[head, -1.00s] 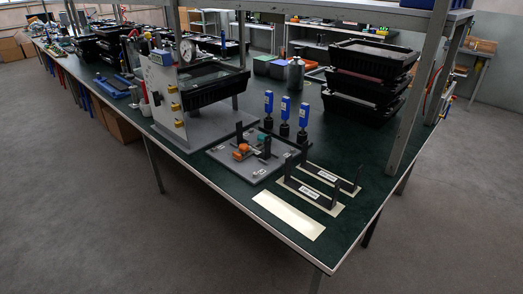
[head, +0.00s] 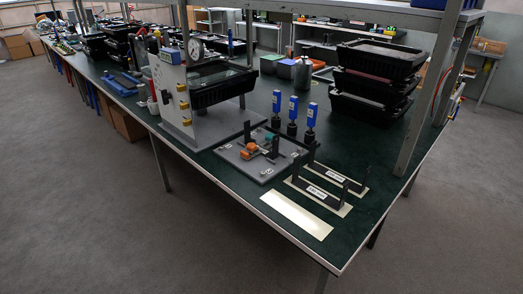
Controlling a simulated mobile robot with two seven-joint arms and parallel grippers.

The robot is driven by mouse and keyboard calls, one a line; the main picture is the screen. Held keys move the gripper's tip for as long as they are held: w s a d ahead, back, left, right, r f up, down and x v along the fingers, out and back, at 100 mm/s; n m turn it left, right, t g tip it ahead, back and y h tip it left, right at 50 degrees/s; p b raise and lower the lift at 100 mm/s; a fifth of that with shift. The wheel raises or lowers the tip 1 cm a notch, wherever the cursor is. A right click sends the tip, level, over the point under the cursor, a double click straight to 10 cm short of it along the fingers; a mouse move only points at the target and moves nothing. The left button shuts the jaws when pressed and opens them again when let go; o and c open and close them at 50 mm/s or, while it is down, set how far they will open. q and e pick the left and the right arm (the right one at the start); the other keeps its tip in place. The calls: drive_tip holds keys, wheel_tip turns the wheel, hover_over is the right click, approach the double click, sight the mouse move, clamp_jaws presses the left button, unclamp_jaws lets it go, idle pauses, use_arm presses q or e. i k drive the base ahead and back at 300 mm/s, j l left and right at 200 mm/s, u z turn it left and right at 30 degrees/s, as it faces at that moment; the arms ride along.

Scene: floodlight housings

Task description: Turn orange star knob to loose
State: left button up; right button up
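An orange star knob (head: 248,148) shows small on a dark grey fixture plate (head: 265,172) near the front of the green workbench. A second orange part lies just left of and below the knob's top. A small teal part and black uprights stand on the same plate. The knob's exact setting is too small to tell. Neither of my grippers is in view.
Blue-handled tools (head: 293,115) stand behind the plate. Black brackets (head: 328,185) on pale strips are to its right, with a bare pale strip (head: 296,214) in front. A grey panel with a gauge (head: 170,88) stands left. Stacked black bins (head: 372,80) and a frame post (head: 432,100) are at right. The near floor is clear.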

sight(251, 147)
drive_tip(key=z, duration=0.5)
drive_tip(key=i+j+z, duration=0.1)
drive_tip(key=j+z, duration=0.8)
drive_tip(key=j, duration=0.65)
